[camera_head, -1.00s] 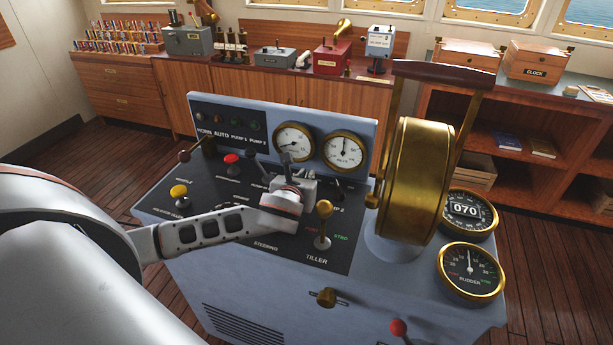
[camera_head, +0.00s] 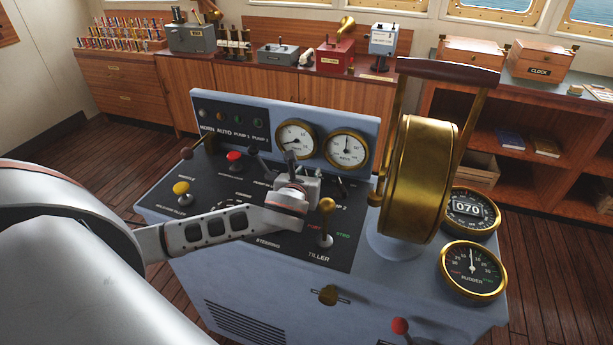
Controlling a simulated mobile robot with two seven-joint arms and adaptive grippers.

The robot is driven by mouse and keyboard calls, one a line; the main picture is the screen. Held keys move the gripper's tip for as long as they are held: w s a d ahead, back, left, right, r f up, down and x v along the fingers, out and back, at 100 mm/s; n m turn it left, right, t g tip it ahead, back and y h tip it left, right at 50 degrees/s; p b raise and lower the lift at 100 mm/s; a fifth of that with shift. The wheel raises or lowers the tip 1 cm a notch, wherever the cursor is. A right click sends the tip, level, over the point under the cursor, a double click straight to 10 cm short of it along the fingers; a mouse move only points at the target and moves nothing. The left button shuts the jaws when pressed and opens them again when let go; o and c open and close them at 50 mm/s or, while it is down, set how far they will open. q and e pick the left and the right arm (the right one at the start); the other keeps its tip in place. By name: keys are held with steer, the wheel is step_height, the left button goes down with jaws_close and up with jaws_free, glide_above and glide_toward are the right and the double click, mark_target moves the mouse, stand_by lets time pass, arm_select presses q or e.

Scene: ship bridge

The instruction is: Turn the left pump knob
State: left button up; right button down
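My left gripper (camera_head: 292,170) is over the middle of the console's dark control panel (camera_head: 215,195), below the two brass-rimmed gauges. Its pale wrist and body cover the panel between the PUMP labels. Dark finger-like parts show past the body, but I cannot tell them clearly from the small controls there, nor how far apart the fingers are. The left pump knob cannot be made out; the gripper hides the area around it. A PUMP 2 label shows partly, right of the gripper. My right gripper is not in view.
The brass tiller lever (camera_head: 326,222) stands close right of my wrist. A red knob (camera_head: 234,158) and a yellow knob (camera_head: 182,190) are to the left. The large brass telegraph (camera_head: 418,180) rises on the right. The left gauge (camera_head: 296,138) is just behind the gripper.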

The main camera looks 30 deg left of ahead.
arm_select(q)
steer(key=v, duration=1.2)
steer(key=shift+s+f, duration=0.15)
